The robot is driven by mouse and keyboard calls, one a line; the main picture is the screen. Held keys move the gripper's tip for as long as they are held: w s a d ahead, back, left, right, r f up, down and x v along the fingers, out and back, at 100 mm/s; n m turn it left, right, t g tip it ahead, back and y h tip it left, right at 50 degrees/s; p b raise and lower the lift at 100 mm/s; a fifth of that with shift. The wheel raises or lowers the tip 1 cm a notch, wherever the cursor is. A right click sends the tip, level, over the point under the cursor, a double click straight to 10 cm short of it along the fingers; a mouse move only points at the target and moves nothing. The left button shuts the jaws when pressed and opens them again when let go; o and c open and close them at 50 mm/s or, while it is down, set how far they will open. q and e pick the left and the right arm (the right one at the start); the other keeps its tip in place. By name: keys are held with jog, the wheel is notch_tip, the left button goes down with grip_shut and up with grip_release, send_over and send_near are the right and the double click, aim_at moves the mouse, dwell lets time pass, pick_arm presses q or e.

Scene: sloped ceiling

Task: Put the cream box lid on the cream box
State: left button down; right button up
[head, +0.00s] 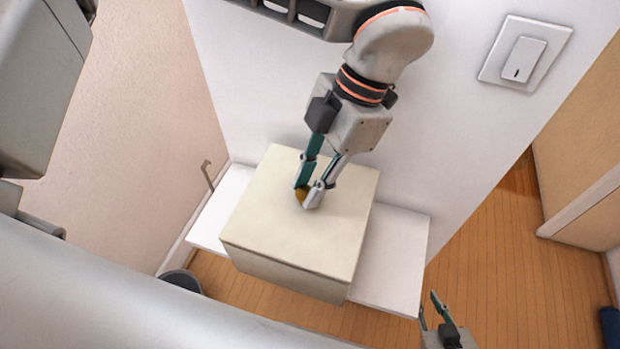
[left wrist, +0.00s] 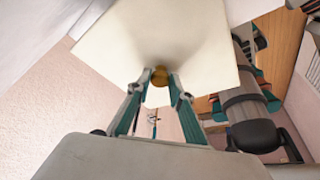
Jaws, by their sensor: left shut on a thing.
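The cream box lid (head: 340,235) is a flat square panel with a small brass knob (head: 300,196) on top. My left gripper (head: 308,197) points down and is shut on the knob. The left wrist view shows the lid (left wrist: 150,35) and the knob (left wrist: 160,76) between the left fingertips (left wrist: 160,84). The cream box (head: 285,275) shows below the lid's front edge. The lid hides its opening, and I cannot tell whether the lid rests on it or hovers just above. My right gripper (head: 433,308) is open and empty at the lower right.
The box stands on a white shelf (head: 390,265) against the wall, with bare shelf to its left and right. A dark round bin (head: 182,281) is on the floor at the lower left. A wall switch (head: 525,55) is at upper right. Wooden floor (head: 505,255) is clear at right.

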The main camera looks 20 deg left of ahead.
dwell(0.3)
pick_arm(q)
jog(key=c, duration=1.7)
grip_release()
notch_tip(320, 180, up, 10)
